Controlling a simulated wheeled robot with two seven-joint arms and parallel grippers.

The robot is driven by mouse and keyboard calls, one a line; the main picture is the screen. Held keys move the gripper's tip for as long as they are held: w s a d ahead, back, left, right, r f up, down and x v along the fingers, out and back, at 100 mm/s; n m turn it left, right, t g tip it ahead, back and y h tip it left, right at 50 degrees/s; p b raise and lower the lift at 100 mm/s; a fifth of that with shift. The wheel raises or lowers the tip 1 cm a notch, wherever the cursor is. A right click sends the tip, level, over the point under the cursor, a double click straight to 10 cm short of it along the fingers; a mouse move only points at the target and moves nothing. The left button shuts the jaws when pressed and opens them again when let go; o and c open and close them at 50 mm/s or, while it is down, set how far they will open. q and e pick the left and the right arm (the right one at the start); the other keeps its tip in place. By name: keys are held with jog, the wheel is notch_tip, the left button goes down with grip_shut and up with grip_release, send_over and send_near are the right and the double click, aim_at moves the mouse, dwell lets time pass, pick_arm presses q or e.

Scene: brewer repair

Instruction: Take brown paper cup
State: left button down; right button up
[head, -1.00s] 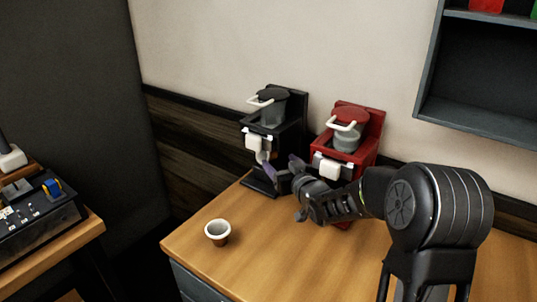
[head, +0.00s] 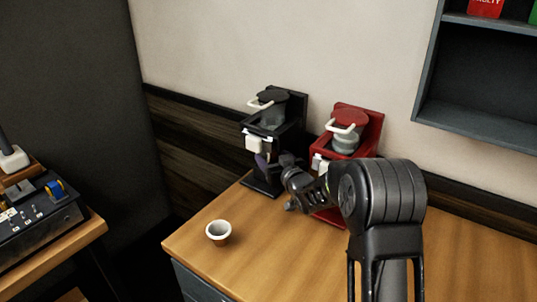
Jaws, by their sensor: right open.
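The brown paper cup (head: 218,233) stands upright on the wooden counter, near its left front corner. Its rim and inside look white, and it appears empty. My right gripper (head: 270,168) is in front of the black brewer, behind and to the right of the cup and clear of it. Its jaws are open, and I see nothing between them; the fingers partly overlap the brewer's dark lower part. My left gripper is not in view.
The black brewer (head: 288,106) and the red brewer (head: 372,124) stand at the back of the counter (head: 266,245). A dark wall shelf (head: 478,117) hangs at the upper right. Another table with a dark device (head: 38,218) is at the left. The counter around the cup is clear.

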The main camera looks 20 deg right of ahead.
jog(key=shift+c, duration=0.2)
dwell(0.3)
grip_shut()
dwell(0.5)
